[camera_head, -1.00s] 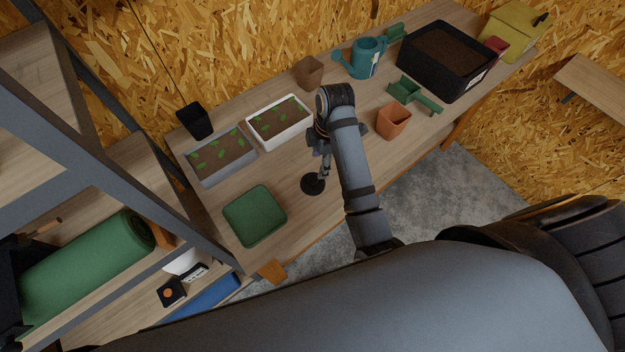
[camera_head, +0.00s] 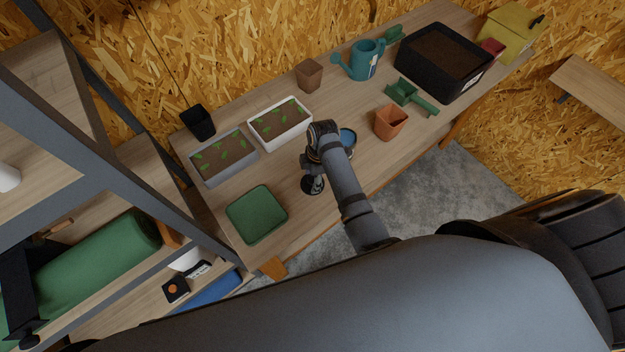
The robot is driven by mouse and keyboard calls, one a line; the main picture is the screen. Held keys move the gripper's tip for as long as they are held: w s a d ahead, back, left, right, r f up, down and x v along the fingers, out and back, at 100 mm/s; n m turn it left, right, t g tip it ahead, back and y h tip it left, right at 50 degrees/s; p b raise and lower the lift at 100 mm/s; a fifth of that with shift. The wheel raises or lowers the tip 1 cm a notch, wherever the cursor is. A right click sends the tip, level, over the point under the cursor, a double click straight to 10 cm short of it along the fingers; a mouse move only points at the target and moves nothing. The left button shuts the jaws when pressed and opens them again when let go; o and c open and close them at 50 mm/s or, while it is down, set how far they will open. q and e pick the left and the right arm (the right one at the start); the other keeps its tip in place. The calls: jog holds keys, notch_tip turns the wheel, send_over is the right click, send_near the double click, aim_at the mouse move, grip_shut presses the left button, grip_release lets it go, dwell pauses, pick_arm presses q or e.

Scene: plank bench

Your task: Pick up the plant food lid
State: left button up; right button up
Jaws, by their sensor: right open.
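A round black disc (camera_head: 313,187), seemingly the plant food lid, lies flat on the bench near its front edge, right of the green tray. My right gripper (camera_head: 314,176) is open, pointing down right over it. The gripper hides part of the disc, and I cannot tell whether the fingers touch it. A round blue-rimmed container (camera_head: 347,137), perhaps the plant food tin, stands just behind my right forearm and is partly hidden. My left gripper is not in view.
A green tray (camera_head: 257,214) lies left of the gripper. Seedling planters, one grey (camera_head: 223,158) and one white (camera_head: 280,124), stand behind. A shelf frame (camera_head: 120,150) rises at left.

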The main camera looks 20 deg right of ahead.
jog(key=shift+f, duration=0.25)
jog(key=c, duration=1)
jog(key=shift+c, duration=0.2)
jog(key=shift+r, duration=0.1)
